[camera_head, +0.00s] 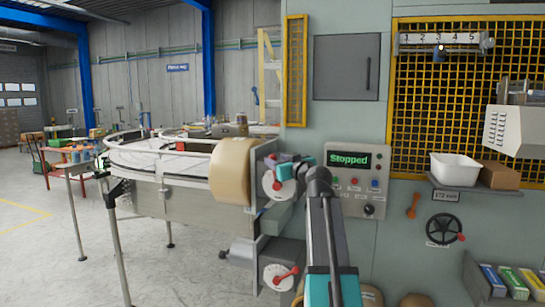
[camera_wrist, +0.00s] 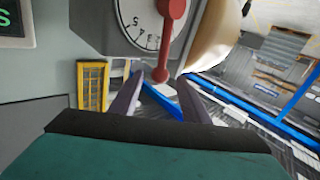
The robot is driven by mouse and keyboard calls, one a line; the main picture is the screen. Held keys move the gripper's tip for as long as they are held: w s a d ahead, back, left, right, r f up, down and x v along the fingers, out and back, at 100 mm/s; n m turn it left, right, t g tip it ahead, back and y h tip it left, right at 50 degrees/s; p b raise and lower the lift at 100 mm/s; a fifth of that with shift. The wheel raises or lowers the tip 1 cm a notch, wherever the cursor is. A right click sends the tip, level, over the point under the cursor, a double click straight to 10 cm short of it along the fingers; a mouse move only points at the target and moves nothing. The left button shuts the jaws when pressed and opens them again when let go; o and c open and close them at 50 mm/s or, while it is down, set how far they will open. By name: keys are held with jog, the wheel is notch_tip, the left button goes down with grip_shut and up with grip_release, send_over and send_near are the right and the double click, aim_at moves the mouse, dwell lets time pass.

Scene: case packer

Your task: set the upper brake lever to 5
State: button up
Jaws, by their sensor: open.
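The upper brake dial (camera_head: 279,190) is a white disc on the grey machine bracket, partly hidden behind my gripper in the head view. Its red lever (camera_wrist: 174,22) crosses the dial face (camera_wrist: 138,22) in the wrist view and points down in that picture. Some dial marks show, but I cannot tell the lever's setting. My gripper (camera_wrist: 162,77) is open, and the lever's rounded end appears between its fingertips; I cannot tell whether they touch it. My gripper also shows in the head view (camera_head: 281,173) at the dial.
A lower dial with a red lever (camera_head: 286,275) sits below. A tan film roll (camera_head: 231,171) is left of the upper dial. A control panel (camera_head: 354,180) reading "Stopped" is to the right. A handwheel (camera_head: 444,229) and white bin (camera_head: 455,167) are further right.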

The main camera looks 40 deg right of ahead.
aim_at(275, 158)
jog(key=shift+w+d+p, duration=0.2)
jog(key=shift+w+p, duration=0.1)
jog(key=shift+w, duration=0.9)
jog(key=shift+w+d+p, duration=0.2)
jog(key=shift+w+p, duration=0.05)
jog(key=shift+w, duration=0.9)
grip_shut()
